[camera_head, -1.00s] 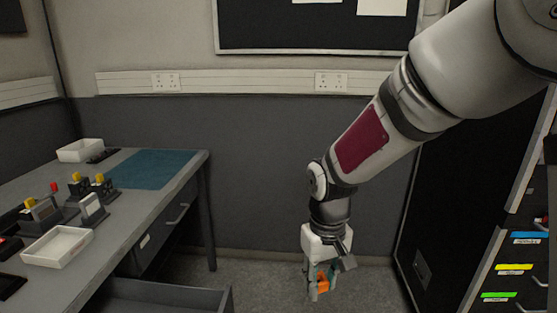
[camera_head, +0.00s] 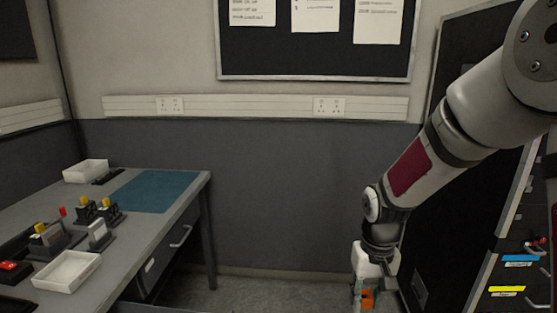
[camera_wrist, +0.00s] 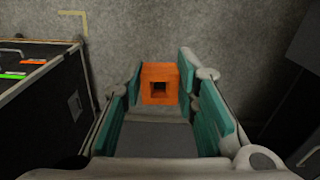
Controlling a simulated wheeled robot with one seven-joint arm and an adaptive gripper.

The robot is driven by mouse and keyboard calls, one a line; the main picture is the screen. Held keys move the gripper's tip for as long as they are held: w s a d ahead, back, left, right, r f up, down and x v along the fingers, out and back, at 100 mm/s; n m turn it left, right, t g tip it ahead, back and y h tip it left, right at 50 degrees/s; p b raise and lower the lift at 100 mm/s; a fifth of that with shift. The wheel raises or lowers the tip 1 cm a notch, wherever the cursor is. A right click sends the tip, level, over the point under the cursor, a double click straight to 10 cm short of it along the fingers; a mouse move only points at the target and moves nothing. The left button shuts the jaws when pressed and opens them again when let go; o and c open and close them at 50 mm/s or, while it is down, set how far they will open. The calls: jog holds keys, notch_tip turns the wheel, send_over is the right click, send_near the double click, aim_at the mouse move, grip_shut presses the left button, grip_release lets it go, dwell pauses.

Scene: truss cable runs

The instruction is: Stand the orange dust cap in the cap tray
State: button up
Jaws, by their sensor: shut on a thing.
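The orange dust cap (camera_wrist: 160,83) is a small block with a square hole in its face. It sits between the teal finger pads of my gripper (camera_wrist: 162,90) in the wrist view, held above the grey floor. In the head view the cap (camera_head: 368,298) shows at the low right, in my gripper (camera_head: 364,296), near the picture's bottom edge. Two white open trays stand on the bench at the left, one near the front (camera_head: 67,270) and one at the back (camera_head: 86,171). I cannot tell which is the cap tray. My gripper is well to the right of the bench.
The grey bench (camera_head: 150,235) also carries a blue mat (camera_head: 158,190) and several dark holders with yellow and red tops. A black cabinet with coloured labels (camera_head: 508,289) stands at the right. Open floor (camera_head: 265,290) lies between bench and gripper.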

jog(key=r+p, duration=0.1)
jog(key=p, duration=0.1)
jog(key=s+r+p, duration=0.1)
jog(key=p, duration=0.1)
jog(key=shift+s+r, duration=0.1)
jog(key=shift+r, duration=0.2)
jog(key=s+r+p, duration=0.1)
jog(key=p, duration=0.3)
jog(key=shift+s+r+p, duration=0.15)
jog(key=shift+p, duration=0.25)
